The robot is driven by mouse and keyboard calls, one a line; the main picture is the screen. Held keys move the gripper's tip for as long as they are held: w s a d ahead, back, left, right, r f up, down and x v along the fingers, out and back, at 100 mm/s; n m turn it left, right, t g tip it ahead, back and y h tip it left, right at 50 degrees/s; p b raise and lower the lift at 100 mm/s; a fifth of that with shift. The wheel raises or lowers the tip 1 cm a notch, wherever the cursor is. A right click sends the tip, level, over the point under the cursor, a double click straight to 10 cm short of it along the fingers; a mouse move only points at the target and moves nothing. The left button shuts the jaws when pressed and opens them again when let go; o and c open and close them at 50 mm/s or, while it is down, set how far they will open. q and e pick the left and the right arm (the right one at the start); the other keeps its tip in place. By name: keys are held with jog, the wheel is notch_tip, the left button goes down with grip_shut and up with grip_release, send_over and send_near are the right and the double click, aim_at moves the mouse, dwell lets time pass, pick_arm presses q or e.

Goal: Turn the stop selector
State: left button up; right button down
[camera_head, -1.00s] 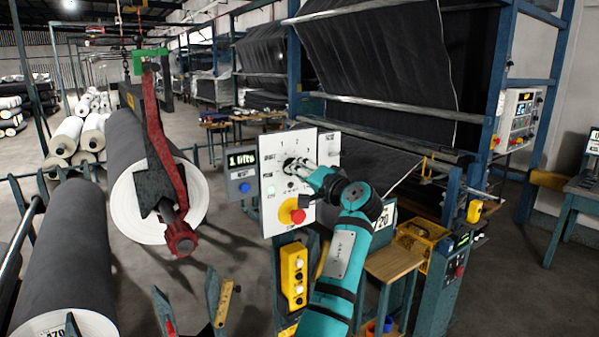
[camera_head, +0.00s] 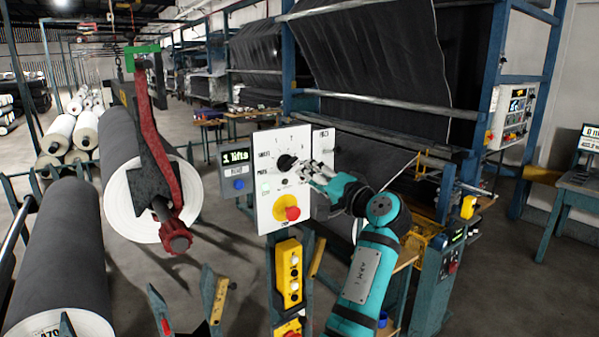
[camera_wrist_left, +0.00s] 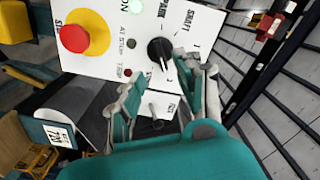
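The black selector knob (camera_head: 287,162) sits on a white panel (camera_head: 266,203) with printed marks around it. In the left wrist view the knob (camera_wrist_left: 160,51) shows beside the words PARK and SHAFT. My left gripper (camera_head: 316,172) is just right of the knob in the head view, apart from it. In the left wrist view its two fingers (camera_wrist_left: 163,82) are spread with nothing between them, and the knob lies beyond the tips. A red button on a yellow disc (camera_head: 288,209) is lower on the panel. My right gripper is not in view.
A big grey roll (camera_head: 122,165) with a red hook arm (camera_head: 160,150) stands at left. A dark fabric frame is behind.

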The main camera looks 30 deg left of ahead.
pick_arm(q)
jog(key=v, duration=0.4)
dwell(0.4)
